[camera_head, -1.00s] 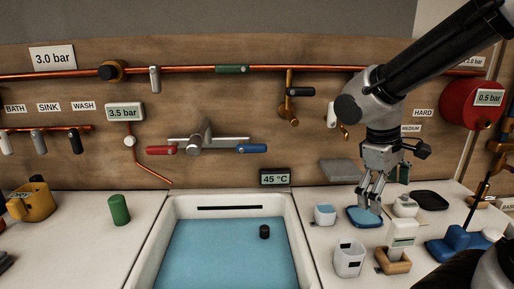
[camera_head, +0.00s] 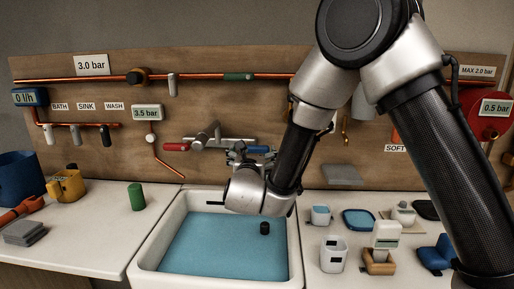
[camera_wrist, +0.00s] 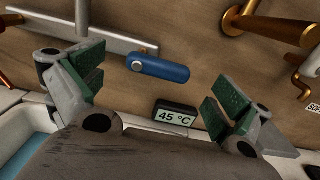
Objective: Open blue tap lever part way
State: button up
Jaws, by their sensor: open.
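The blue tap lever (camera_wrist: 158,68) lies between my open fingers in the wrist view, just beyond their tips, not touched as far as I can see. It points to the right from the grey tap bar (camera_wrist: 95,32). In the head view the blue lever (camera_head: 259,150) is partly hidden behind my gripper (camera_head: 243,157). The red tap lever (camera_head: 177,147) is at the left end of the same tap. My gripper (camera_wrist: 154,92) is open and empty, with green pads on both fingers.
The sink basin (camera_head: 147,262) with blue water is below the tap. A 45 °C display (camera_wrist: 175,115) sits below the blue lever.

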aim_at(254, 147)
jog(key=w, duration=0.7)
jog(key=shift+d, duration=0.25)
jog(key=c, duration=1.3)
jog(key=shift+o, duration=0.2)
jog(key=shift+a+f, duration=0.1)
